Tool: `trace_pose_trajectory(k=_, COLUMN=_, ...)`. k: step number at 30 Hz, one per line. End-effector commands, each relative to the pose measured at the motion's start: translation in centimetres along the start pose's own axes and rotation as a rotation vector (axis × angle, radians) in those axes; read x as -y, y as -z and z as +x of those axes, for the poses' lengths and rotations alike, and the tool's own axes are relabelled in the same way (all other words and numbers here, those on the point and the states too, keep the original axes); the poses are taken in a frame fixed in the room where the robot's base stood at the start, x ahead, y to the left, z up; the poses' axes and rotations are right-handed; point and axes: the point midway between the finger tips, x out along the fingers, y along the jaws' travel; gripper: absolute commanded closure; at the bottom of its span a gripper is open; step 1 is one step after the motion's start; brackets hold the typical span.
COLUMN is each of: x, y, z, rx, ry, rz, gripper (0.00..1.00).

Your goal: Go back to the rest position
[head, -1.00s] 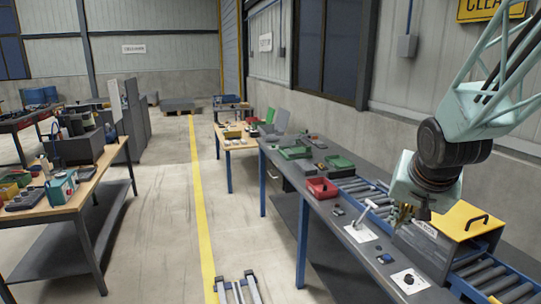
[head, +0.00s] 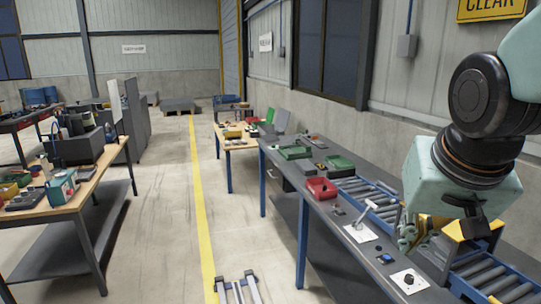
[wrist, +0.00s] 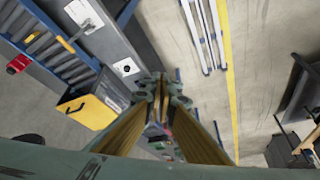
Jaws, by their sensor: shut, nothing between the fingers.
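My gripper (head: 412,236) is at the right of the head view, below my pale green wrist. It is above the right-hand workbench, in front of the yellow-lidded box (head: 470,228), and hides part of it. In the wrist view my gripper's fingertips (wrist: 162,86) are together, with nothing held between them.
The grey workbench (head: 328,210) carries a lever panel (head: 361,233), a knob panel (head: 410,281), roller conveyors (head: 492,275) and a red bin (head: 321,188). Rails (head: 238,290) lie on the floor. The aisle by the yellow line (head: 199,200) is clear.

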Motion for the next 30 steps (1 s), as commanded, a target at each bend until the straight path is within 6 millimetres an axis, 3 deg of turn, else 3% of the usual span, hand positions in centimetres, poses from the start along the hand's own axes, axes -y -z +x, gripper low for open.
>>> trace_pose_trajectory(k=18, x=0.8, y=-10.6, z=-7.3, rx=0.083, ry=0.044, rz=-0.162, gripper=1.00)
trace_pose_trajectory(k=24, x=0.9, y=-13.9, z=-9.2, rx=0.107, ry=0.063, rz=-0.211, gripper=1.00)
trace_pose_trajectory(k=30, x=0.8, y=-15.9, z=-10.1, rx=0.125, ry=0.073, rz=-0.243, gripper=1.00)
